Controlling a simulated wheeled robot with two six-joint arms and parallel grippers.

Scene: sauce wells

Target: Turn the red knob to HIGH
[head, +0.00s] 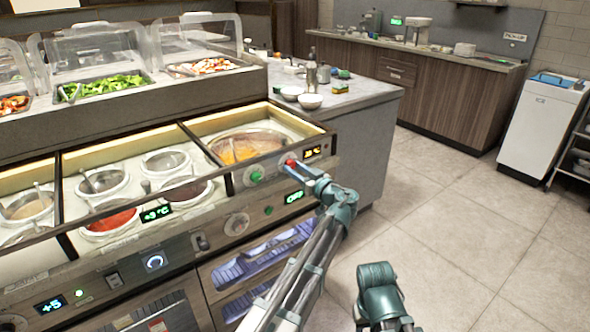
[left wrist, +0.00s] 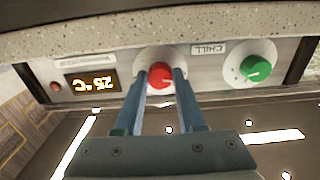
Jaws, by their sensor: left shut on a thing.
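The red knob (head: 291,163) is on the front panel of the sauce counter, at its right end. In the left wrist view, which is upside down, the red knob (left wrist: 160,76) sits on a pale round base between the two blue fingers. My left gripper (head: 289,168) is shut on it, one finger on each side. Its pointer direction is unclear. An orange display (left wrist: 92,84) beside it reads 25 °C. A CHILL label (left wrist: 208,49) lies between it and a green knob (left wrist: 257,68). No HIGH mark is legible. My right gripper is not in view.
The green knob (head: 255,176) is close beside the red one. A large orange sauce well (head: 245,149) lies behind the panel, with several smaller wells to the left. The tiled floor (head: 470,220) to the right is open, and a white ice chest (head: 540,125) stands beyond.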

